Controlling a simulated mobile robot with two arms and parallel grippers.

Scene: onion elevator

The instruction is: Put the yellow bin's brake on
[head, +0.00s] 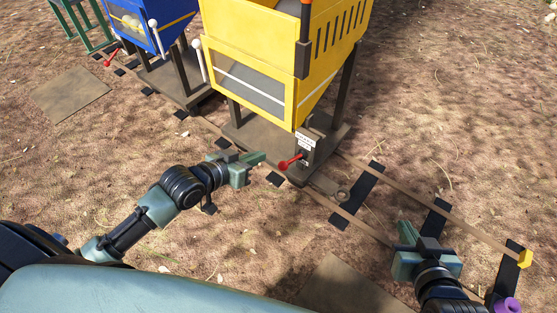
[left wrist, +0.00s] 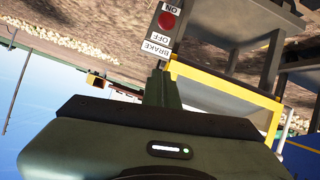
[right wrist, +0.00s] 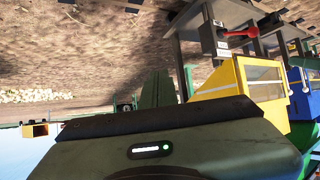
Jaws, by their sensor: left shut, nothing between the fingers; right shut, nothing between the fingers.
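The yellow bin (head: 243,85) stands on a dark wheeled base on the rails in the head view. Its red brake lever (head: 289,162) sticks out to the left from a small post at the near corner. In the left wrist view, the lever's red knob (left wrist: 167,20) appears between the ON and OFF labels above a BRAKE label (left wrist: 156,48); the picture is upside down. My left gripper (head: 260,158) is shut and empty, just left of the knob, apparently apart from it. My right gripper (head: 404,228) is shut and empty, low over the rails at right.
A blue bin (head: 150,22) with its own red lever (head: 111,57) stands further back left on the same rails. A yellow end stop (head: 525,259) and a purple object (head: 507,305) are at the lower right. Flat brown plates lie on open ground beside the rails.

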